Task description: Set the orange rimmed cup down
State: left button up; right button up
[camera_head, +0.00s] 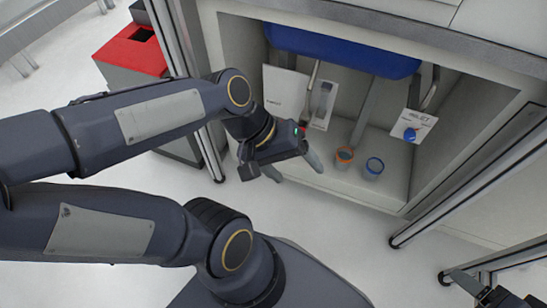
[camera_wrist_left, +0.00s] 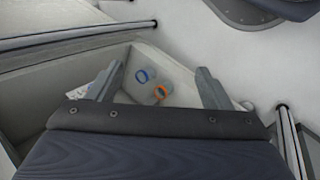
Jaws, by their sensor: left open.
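The orange rimmed cup (camera_head: 344,158) stands upright on the floor of a pale cabinet, and it also shows in the left wrist view (camera_wrist_left: 160,93). A blue rimmed cup (camera_head: 373,169) stands close beside it on the right, also seen in the left wrist view (camera_wrist_left: 143,77). My left gripper (camera_head: 297,168) is open and empty, left of the orange rimmed cup and apart from it. In the left wrist view both cups show between the spread fingers (camera_wrist_left: 159,72). My right gripper (camera_head: 490,288) is only partly in view at the bottom right corner.
The cabinet's side walls and front edge bound the space around the cups. A blue bin (camera_head: 342,50) hangs above them. Cards (camera_head: 407,127) with tools stand at the back. A red-topped box (camera_head: 132,51) and metal posts (camera_head: 465,193) stand outside.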

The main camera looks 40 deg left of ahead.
pick_arm(q)
jog(key=a+m+t, duration=0.1)
jog(key=s+a+m+y, duration=0.1)
jog(key=m, duration=0.1)
jog(key=a+r+m+t+y, duration=0.1)
jog(key=shift+s+a+r+m+t, duration=0.1)
jog(key=shift+s+a+m+t, duration=0.1)
jog(key=shift+s+m+t, duration=0.15)
